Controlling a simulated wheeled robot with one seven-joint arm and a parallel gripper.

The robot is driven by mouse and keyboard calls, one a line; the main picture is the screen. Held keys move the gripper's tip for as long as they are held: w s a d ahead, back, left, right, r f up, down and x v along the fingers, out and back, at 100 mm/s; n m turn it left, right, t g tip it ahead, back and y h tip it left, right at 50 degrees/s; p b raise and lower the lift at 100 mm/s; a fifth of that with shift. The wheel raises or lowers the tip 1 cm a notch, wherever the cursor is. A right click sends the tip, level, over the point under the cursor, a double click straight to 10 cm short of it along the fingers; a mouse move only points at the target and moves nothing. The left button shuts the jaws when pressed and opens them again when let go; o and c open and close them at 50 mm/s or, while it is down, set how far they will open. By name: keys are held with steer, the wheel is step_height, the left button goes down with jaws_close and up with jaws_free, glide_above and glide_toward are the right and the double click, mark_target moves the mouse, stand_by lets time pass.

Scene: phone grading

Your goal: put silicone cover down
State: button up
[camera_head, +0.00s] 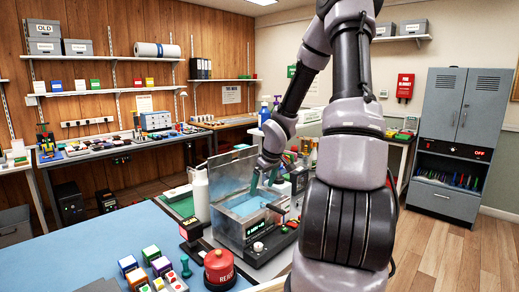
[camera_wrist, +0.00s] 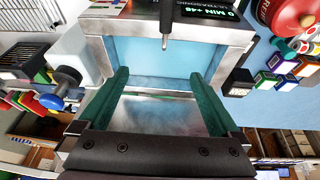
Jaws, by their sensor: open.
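My gripper (camera_head: 263,183) is over the ultrasonic cleaner (camera_head: 229,228), its green fingers pointing down at the blue bath. In the wrist view my gripper (camera_wrist: 158,74) is open, with its fingers apart and nothing held between them. The cleaner (camera_wrist: 98,27) shows there with a metal rim, blue liquid and a lit display. A metallic panel (camera_wrist: 150,113) lies between the fingers' lower parts. The cleaner's grey lid (camera_head: 232,172) stands raised at the back. I cannot make out a silicone cover for certain in either view; my arm hides part of the bench.
A red dome button (camera_head: 219,268) and several coloured blocks (camera_head: 151,254) are on the blue mat (camera_head: 95,235). A white container (camera_head: 199,192) stands left of the cleaner.

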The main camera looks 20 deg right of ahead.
steer(key=s+a+r+m+h, duration=0.15)
steer(key=s+r, duration=0.25)
steer(key=r, duration=0.5)
steer(key=s+a+r+m+h, duration=0.1)
steer(key=s+a+r+m, duration=0.2)
steer(key=r, duration=0.6)
steer(key=s+a+r+m+t+y, duration=0.1)
steer(key=s+a+r+m+y, duration=0.1)
steer(key=s+r, duration=0.3)
steer(key=s+a+r+m+t+y, duration=0.1)
steer(key=s+a+r, duration=0.4)
steer(key=s, duration=0.5)
steer(key=shift+s+r+m+t+y, duration=0.35)
steer(key=shift+r+t+y, duration=0.1)
steer(key=shift+t, duration=0.15)
